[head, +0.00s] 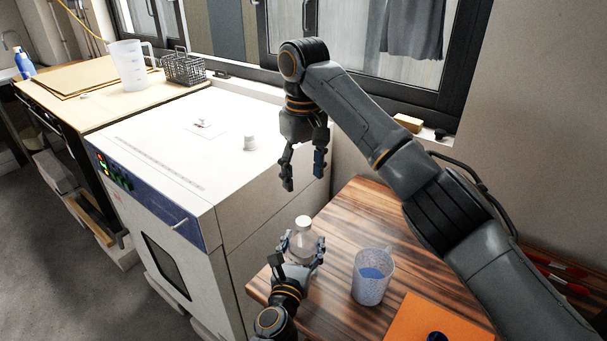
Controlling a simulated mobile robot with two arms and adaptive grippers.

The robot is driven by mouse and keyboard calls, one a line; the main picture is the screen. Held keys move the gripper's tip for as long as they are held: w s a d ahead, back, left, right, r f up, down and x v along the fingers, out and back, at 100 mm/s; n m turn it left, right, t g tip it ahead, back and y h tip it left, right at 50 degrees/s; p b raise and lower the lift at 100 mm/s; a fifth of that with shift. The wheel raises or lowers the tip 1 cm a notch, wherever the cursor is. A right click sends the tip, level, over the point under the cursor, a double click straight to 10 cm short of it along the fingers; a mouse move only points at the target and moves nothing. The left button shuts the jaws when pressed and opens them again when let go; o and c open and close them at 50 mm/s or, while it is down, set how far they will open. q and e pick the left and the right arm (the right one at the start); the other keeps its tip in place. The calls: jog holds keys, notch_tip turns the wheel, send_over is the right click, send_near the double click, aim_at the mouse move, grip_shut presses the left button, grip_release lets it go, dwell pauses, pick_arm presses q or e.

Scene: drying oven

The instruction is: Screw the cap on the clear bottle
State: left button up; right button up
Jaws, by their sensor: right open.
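The clear bottle (302,244) stands upright at the left edge of the wooden table, with a white cap (303,222) on its top. I cannot tell how tight the cap sits. My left gripper (303,246) comes from below, with one finger on each side of the bottle's body, and is shut on it. Its fingers hide part of the bottle's lower body. My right gripper (304,186) points down above the bottle, with its fingers apart and nothing between them.
A beaker with blue contents (371,277) stands right of the bottle, near an orange mat (440,322). The white drying oven (215,150) is to the left, with a small white knob (250,143) on top. A window ledge lies behind.

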pick_arm(q)
jog(key=o, duration=0.5)
jog(key=shift+s, duration=0.1)
jog(key=v, duration=1.1)
jog(key=shift+s, duration=0.4)
